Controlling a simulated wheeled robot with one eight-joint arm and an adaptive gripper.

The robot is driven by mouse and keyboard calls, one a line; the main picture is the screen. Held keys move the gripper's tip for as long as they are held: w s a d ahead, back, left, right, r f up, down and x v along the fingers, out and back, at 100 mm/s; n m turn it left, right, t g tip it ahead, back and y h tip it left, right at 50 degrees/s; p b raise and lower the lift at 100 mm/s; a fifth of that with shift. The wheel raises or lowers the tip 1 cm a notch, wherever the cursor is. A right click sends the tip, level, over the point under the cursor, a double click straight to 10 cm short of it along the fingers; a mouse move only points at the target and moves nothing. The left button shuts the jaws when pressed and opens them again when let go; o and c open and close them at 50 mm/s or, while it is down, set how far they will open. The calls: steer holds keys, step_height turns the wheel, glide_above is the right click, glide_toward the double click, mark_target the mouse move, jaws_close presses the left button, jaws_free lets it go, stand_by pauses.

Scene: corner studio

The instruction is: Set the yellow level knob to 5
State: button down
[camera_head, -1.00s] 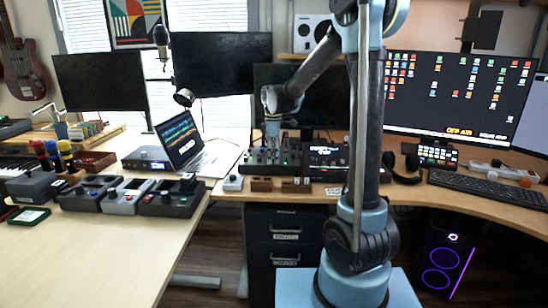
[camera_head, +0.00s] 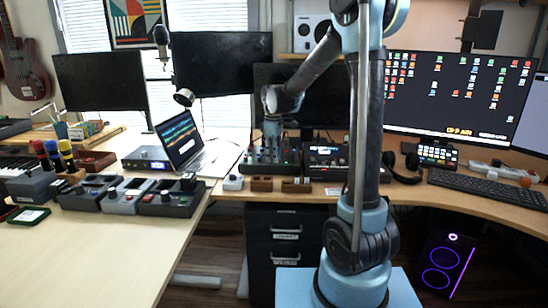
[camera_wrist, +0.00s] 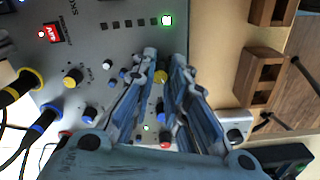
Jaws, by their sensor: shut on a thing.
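The yellow level knob (camera_wrist: 160,76) shows in the wrist view between the two fingers of my gripper (camera_wrist: 164,62), near their tips. The fingers are close together around it on a grey control panel (camera_wrist: 120,45). They hide much of the knob, and I cannot read its pointer or scale. A row of small squares on the panel ends in a lit, green-white one (camera_wrist: 167,20); the others are dark. In the head view my gripper (camera_head: 272,134) points down at the panel on the desk, and the knob is too small to make out.
Another yellow-topped knob (camera_wrist: 72,78) and several blue, white and red knobs surround the fingers. Yellow and blue plugs with cables stand at the left in the wrist view. A laptop (camera_head: 190,145) is left of the panel; another device (camera_head: 328,160) is to its right.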

steer(key=m, duration=0.7)
steer(key=shift+w, duration=0.15)
steer(key=m, duration=0.6)
steer(key=shift+m, duration=0.4)
steer(key=m, duration=0.5)
steer(key=shift+w+r, duration=0.1)
steer(key=shift+m, duration=2.5)
steer(key=c, duration=1.5)
jaws_free()
steer(key=shift+c, duration=0.2)
